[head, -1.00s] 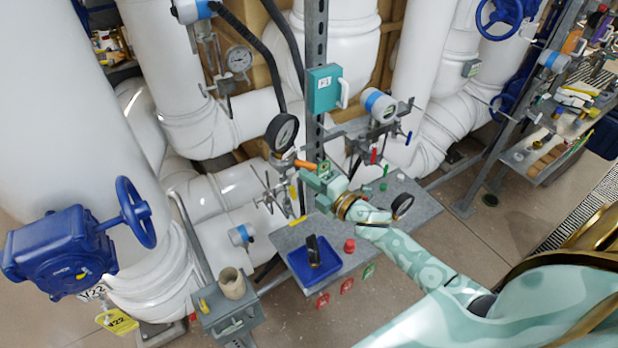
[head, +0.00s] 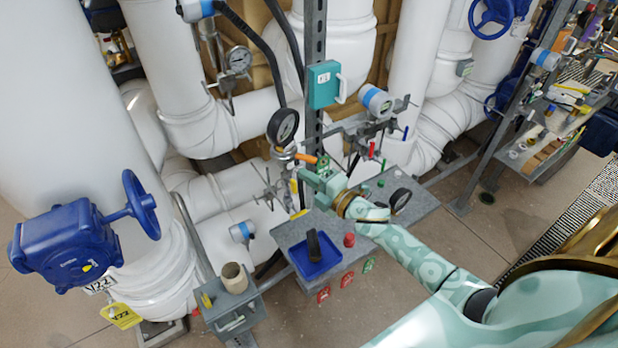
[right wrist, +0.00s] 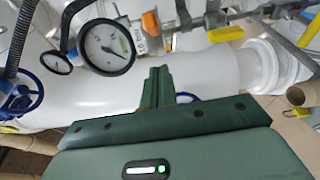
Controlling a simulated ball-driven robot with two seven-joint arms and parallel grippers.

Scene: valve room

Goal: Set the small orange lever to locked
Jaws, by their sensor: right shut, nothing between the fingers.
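The small orange lever (head: 306,158) is by the black-rimmed gauge (head: 283,127), on the pipework left of the upright steel post. It points to the right in the head view. In the right wrist view the orange lever (right wrist: 150,22) shows end-on just right of the large white-faced gauge (right wrist: 106,47). My right gripper (head: 306,174) is just below the lever, apart from it as far as I can tell. In the right wrist view its fingers (right wrist: 158,85) are together and empty, below the lever. My left gripper is not in view.
A grey shelf (head: 345,226) under my right forearm carries a blue tray (head: 314,258) and a red knob (head: 349,240). The steel post (head: 314,60) with a teal box (head: 324,84) stands behind the gripper. A blue handwheel valve (head: 65,248) is at left. Thick white pipes fill the back.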

